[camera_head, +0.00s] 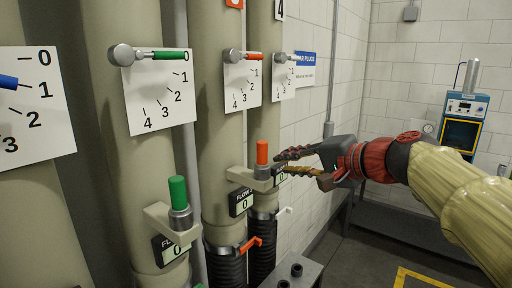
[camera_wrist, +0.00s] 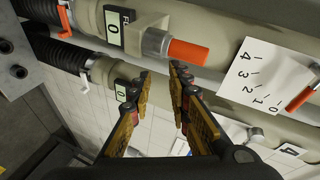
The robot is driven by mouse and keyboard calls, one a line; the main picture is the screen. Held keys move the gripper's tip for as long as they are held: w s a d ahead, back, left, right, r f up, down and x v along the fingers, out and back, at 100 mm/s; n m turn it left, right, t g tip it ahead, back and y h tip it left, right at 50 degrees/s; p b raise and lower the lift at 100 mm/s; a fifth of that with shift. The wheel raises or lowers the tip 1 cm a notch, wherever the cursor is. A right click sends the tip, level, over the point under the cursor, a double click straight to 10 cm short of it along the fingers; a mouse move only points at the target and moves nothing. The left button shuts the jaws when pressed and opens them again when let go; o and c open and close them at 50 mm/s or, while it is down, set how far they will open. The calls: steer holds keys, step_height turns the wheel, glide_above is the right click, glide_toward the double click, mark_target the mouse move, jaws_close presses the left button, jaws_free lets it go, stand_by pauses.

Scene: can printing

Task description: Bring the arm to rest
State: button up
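My arm reaches in from the right in the head view. My gripper (camera_head: 282,163) is open, its fingers spread apart with nothing between them. It is just to the right of the orange plug (camera_head: 262,152), which stands upright in a bracket on a pipe. In the wrist view my gripper (camera_wrist: 160,72) also shows open and empty, with the orange plug (camera_wrist: 188,50) lying beyond the fingertips. I cannot tell whether the fingers touch the plug or its bracket.
A green plug (camera_head: 178,192) stands in a bracket at the lower left. Dial cards with levers hang on the vertical pipes, including a green lever (camera_head: 170,55). A blue machine (camera_head: 465,112) stands at the back right. A grey bench (camera_head: 312,276) with dark sockets is below.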

steer(key=s+d+f+n+g+h+b, duration=0.1)
steer(key=s+d+f+n+g+h, duration=0.1)
steer(key=s+f, duration=0.7)
steer(key=s+d+f+n+g+h+b, duration=0.1)
steer(key=s+d+f+n+h+b, duration=0.1)
steer(key=s+f, duration=0.8)
steer(key=s+d+f+n+g+h+b, duration=0.2)
steer(key=s+d+f, duration=0.4)
steer(key=s+f, duration=0.4)
step_height(320, 180, down, 6)
steer(key=n+h, duration=0.1)
steer(key=h, duration=0.1)
steer(key=shift+n+g+h, duration=0.3)
steer(key=shift+h, duration=0.1)
